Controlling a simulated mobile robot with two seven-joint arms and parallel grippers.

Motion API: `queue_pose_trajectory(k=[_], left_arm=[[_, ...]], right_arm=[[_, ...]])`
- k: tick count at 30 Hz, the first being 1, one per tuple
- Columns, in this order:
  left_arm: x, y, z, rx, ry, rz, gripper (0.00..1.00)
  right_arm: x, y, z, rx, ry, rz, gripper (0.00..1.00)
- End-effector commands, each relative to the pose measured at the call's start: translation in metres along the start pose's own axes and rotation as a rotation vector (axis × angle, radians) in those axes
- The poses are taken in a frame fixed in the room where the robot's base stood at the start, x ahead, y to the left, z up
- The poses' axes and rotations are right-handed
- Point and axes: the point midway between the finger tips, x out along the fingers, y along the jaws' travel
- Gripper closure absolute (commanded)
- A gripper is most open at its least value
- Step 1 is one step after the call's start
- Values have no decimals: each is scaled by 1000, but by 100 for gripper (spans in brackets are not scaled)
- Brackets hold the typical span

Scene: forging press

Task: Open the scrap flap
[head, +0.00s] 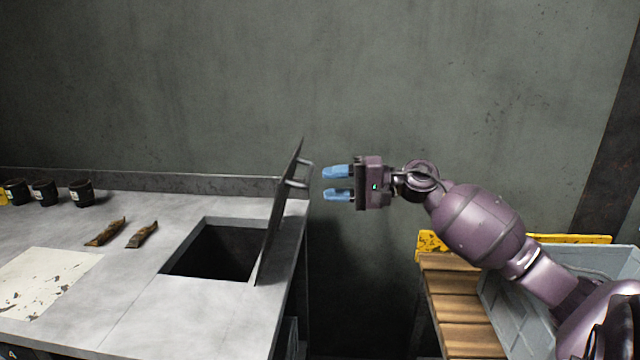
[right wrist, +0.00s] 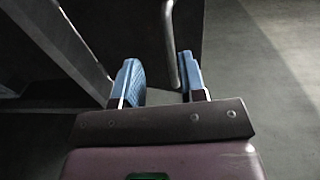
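The scrap flap (head: 279,215) is a thin grey metal plate. It stands raised on the right side of a dark square opening (head: 218,252) in the bench top, tilted slightly to the right at its top. Its bar handle (head: 301,174) is on its right face. My right gripper (head: 337,183) has blue fingers spread apart with nothing held. In the head view it is just right of the handle, with a small gap. In the right wrist view the handle (right wrist: 171,45) ends close to the right-hand finger. My left gripper is not in view.
The grey bench (head: 213,310) carries two rusty metal pieces (head: 142,235), a pale worn sheet (head: 45,280) and dark cups (head: 81,193) at the back left. A wooden pallet (head: 465,310) and a grey bin (head: 610,262) stand at the right. A gap separates bench and pallet.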

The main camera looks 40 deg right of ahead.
Motion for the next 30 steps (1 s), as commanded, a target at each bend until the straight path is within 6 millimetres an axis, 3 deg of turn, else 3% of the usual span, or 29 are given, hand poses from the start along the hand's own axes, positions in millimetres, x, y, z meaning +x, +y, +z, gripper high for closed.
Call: queue_pose_trajectory(k=[6, 12, 30], left_arm=[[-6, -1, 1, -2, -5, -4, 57], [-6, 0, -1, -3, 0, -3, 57], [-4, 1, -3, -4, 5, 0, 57]], right_arm=[[-41, -1, 0, 0, 2, -1, 62], [-64, 0, 0, 1, 1, -1, 62], [-71, 0, 0, 0, -1, 1, 62]])
